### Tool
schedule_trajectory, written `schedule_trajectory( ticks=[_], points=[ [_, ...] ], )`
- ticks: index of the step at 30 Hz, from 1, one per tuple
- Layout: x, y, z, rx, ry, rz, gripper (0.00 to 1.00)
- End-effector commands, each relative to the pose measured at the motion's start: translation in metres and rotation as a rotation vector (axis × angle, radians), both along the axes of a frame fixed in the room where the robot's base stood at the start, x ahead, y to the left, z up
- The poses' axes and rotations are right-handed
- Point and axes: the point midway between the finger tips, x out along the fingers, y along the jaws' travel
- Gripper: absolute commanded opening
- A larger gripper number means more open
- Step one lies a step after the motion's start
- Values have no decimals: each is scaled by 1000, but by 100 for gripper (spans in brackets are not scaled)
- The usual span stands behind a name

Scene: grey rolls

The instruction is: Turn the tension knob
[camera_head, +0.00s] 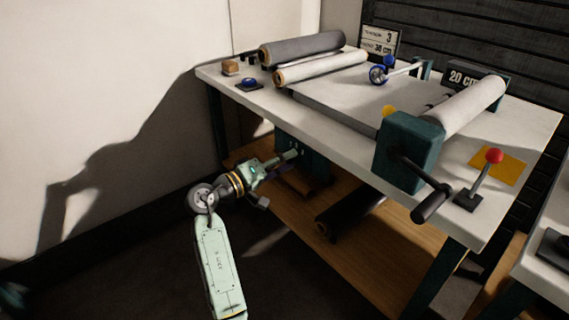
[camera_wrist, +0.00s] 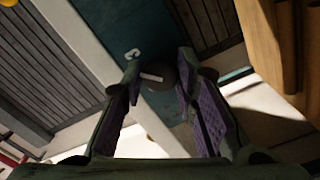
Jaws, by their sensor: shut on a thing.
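The tension knob (camera_wrist: 160,77) is a dark round knob with a white pointer line, on a teal panel (camera_wrist: 140,28). In the wrist view it sits between the tips of my gripper (camera_wrist: 161,84), which is shut on it. A small white mark shows on the panel left of the knob; I cannot read it surely. In the head view my gripper (camera_head: 291,156) reaches the teal box (camera_head: 318,160) under the table's front edge. The knob is hidden there.
The white-topped table (camera_head: 345,140) carries grey and white rolls (camera_head: 315,48), a crank handle (camera_head: 430,205), a red-topped lever (camera_head: 493,157) and a blue-handled part (camera_head: 378,75). A sign (camera_head: 380,42) stands behind. A wooden shelf (camera_head: 350,245) holds a dark roll (camera_head: 348,212) below.

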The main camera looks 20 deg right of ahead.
Motion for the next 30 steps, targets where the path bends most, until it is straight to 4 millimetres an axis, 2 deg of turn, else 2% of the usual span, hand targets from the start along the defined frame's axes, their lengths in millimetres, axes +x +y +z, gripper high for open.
schedule_trajectory(
  ticks=[11, 12, 21, 30],
  points=[
    [0, 0, -1, 3, -3, 0, 0],
    [0, 0, -1, 3, -2, 0, 29],
    [0, 0, 0, 2, -2, 0, 48],
    [0, 2, 0, 2, -4, 1, 48]
  ],
)
